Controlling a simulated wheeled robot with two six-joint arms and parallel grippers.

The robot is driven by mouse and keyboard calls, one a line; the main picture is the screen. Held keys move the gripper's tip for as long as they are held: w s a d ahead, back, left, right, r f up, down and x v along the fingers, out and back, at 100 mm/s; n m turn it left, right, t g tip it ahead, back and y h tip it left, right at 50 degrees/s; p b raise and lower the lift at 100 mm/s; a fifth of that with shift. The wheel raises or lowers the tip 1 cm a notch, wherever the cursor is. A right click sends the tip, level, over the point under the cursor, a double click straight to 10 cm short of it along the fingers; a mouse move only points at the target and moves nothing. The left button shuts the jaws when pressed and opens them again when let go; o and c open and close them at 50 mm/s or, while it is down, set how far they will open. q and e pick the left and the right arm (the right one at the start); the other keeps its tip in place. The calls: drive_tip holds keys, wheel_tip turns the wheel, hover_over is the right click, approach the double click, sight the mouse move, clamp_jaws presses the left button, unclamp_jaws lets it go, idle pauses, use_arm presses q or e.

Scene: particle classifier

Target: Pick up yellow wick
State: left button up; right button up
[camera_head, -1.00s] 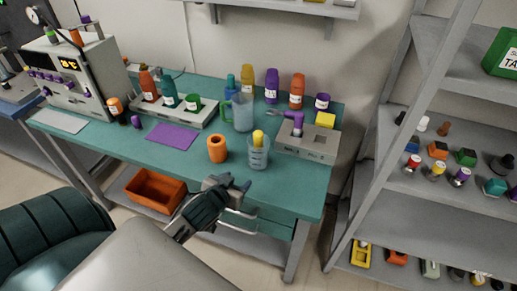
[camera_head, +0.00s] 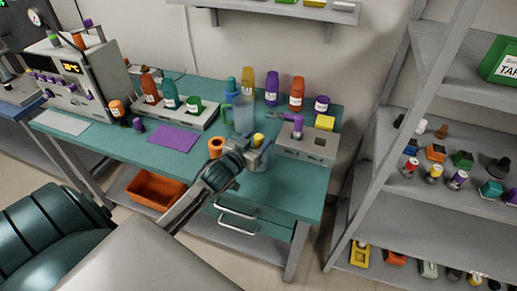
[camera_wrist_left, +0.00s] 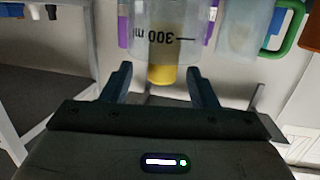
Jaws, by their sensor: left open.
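The yellow wick (camera_head: 258,139) is a short yellow cylinder whose top shows above a clear beaker (camera_head: 262,161) near the table's front edge. In the left wrist view, the yellow wick (camera_wrist_left: 163,73) and the beaker (camera_wrist_left: 165,30) with upside-down "300 ml" marking show straight ahead. My left gripper (camera_head: 252,153) is at the front of the beaker and hides part of it. In the wrist view its open fingers (camera_wrist_left: 160,84) lie on either side of the wick's end in the picture. Contact cannot be told. My right gripper is not in view.
An orange ring-shaped piece (camera_head: 216,147) stands just left of my gripper. A jug with a green handle (camera_head: 243,113) is behind the beaker. A grey fixture (camera_head: 318,148) stands to the right. Several bottles line the table's back. A purple mat (camera_head: 172,137) lies left.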

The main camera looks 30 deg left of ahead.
sight(261, 135)
use_arm(q)
drive_tip(key=w, duration=0.2)
drive_tip(key=w+p, duration=0.1)
drive_tip(key=shift+w+a+f, duration=0.15)
drive_tip(key=shift+w+f, duration=0.05)
drive_tip(key=shift+w, duration=0.2)
drive_tip(key=shift+s, duration=0.1)
clamp_jaws()
